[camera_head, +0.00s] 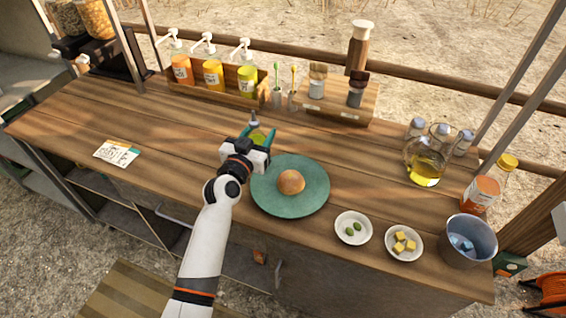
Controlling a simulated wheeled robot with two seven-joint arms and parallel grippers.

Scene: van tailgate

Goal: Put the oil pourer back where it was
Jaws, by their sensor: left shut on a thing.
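The oil pourer (257,138), a small clear bottle with yellow-green oil and a grey spout, is upright just behind the green plate (262,196). My left gripper (259,134) is shut on it, with a teal finger on either side. The gripper hides its lower part, so I cannot tell whether it touches the counter. My right gripper is not in view.
A round bun (291,181) lies on the plate. A wooden rack (221,88) of pump bottles and a spice stand (342,103) line the back. Small dishes (353,240), a glass cruet (424,169) and a metal bucket (468,243) stand right. The counter left of the gripper is mostly clear.

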